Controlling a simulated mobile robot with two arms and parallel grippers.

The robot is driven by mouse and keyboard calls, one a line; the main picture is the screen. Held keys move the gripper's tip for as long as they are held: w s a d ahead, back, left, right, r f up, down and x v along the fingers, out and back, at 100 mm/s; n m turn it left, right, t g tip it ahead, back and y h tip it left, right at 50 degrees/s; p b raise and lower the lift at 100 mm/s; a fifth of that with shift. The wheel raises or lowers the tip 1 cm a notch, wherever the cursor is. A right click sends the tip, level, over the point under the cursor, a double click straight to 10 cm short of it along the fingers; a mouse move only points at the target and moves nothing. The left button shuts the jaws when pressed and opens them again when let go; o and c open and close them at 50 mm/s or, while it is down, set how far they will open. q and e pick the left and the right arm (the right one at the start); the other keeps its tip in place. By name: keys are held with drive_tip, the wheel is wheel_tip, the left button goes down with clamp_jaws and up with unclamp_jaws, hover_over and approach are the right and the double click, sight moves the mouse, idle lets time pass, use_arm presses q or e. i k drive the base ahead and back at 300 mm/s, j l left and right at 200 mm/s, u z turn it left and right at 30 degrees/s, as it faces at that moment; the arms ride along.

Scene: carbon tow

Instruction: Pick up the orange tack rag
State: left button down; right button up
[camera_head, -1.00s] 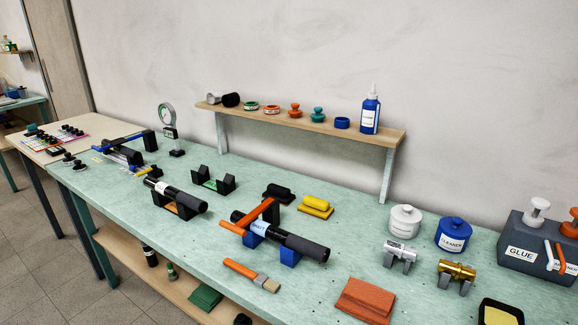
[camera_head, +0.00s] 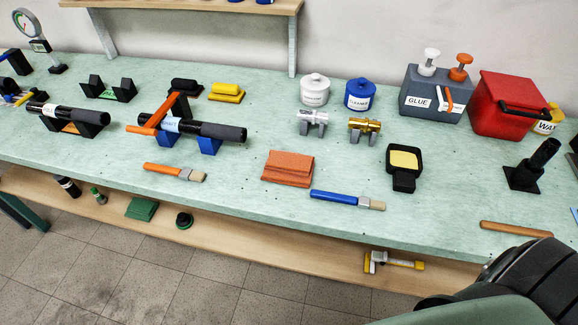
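The orange tack rag (camera_head: 287,169) is a folded, rust-orange cloth lying flat near the front edge of the green bench (camera_head: 240,202). It sits between an orange-handled brush (camera_head: 175,172) on its left and a blue-handled brush (camera_head: 347,200) on its right. Nothing covers it. Neither of my grippers shows in the view.
Behind the rag stand a silver fitting (camera_head: 312,122) and a gold fitting (camera_head: 364,126) on small stands. A black tray with a yellow pad (camera_head: 404,160) lies to the right. A black tube on blue supports (camera_head: 203,130) is at left. A lower shelf (camera_head: 230,233) runs below the bench.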

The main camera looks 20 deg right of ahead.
sight(288, 168)
drive_tip(key=i+j+z, duration=0.3)
drive_tip(key=z, duration=0.15)
drive_tip(key=i+j+z, duration=0.2)
drive_tip(key=j+z, duration=0.25)
drive_tip(key=i+j+z, duration=0.15)
drive_tip(key=j+z, duration=0.3)
